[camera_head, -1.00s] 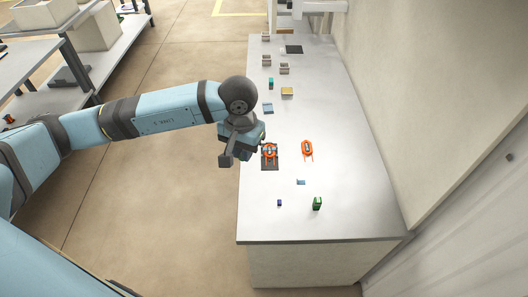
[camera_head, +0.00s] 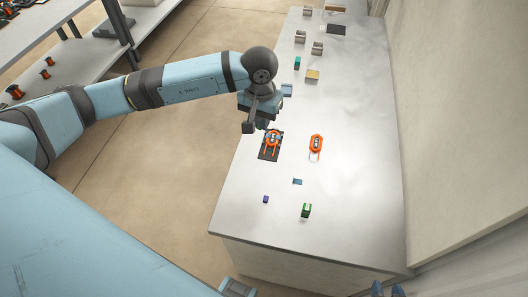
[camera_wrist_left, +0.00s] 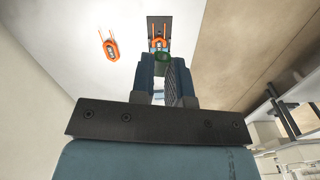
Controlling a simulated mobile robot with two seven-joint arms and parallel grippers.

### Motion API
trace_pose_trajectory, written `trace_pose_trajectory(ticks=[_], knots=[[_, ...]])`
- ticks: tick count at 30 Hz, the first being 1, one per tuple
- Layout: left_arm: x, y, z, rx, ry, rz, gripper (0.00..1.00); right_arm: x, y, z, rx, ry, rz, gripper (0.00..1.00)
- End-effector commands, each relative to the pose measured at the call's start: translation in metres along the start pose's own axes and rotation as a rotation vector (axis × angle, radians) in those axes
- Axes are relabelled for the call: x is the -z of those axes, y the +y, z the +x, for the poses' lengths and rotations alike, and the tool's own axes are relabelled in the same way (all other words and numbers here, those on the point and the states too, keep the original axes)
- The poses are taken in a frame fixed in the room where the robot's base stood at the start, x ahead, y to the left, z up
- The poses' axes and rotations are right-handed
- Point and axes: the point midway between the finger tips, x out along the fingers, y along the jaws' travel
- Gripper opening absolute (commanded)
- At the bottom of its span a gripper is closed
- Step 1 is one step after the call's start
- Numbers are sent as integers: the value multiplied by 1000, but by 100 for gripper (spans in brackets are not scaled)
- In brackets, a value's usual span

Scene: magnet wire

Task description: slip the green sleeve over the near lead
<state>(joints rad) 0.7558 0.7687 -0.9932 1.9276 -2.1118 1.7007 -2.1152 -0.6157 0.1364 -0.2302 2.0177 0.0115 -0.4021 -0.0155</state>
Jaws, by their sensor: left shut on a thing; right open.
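My left gripper (camera_head: 262,122) is above the table, just beyond the orange coil (camera_head: 272,140) on the dark mat (camera_head: 263,157). In the wrist view the left gripper (camera_wrist_left: 161,65) is shut on the green sleeve (camera_wrist_left: 161,58), a short cylinder between its fingers. The sleeve overlaps the lower end of the coil (camera_wrist_left: 158,43) in that view; I cannot tell its height above it. The coil's two leads point toward the near end of the table, apart from the sleeve. In the head view the sleeve is not distinguishable. My right gripper (camera_head: 387,290) is partly visible at the bottom edge, open.
A second orange coil (camera_head: 316,143) lies right of the mat. A green block (camera_head: 306,210), a small blue piece (camera_head: 297,181) and a purple piece (camera_head: 265,199) lie nearer. Several small blocks stand farther back. A wall bounds the table's right.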

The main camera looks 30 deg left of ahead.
Motion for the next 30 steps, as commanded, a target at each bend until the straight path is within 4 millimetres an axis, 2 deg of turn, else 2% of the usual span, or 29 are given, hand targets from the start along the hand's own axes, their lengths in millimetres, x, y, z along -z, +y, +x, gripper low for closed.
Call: trace_pose_trajectory(ticks=[1,12,15,21,30], knots=[[6,-1,31,-1,-2,-16,2,-20,-1,14,3,-2,2,43],[44,-15,148,1,-3,-120,2,-69,-7,53,17,5,20,43],[52,-19,172,1,-3,-143,2,-79,-7,60,18,3,23,43],[60,-24,198,4,-6,-170,2,-85,-6,68,19,11,25,43],[62,-25,208,4,-7,-176,2,-83,-7,68,19,19,25,43]])
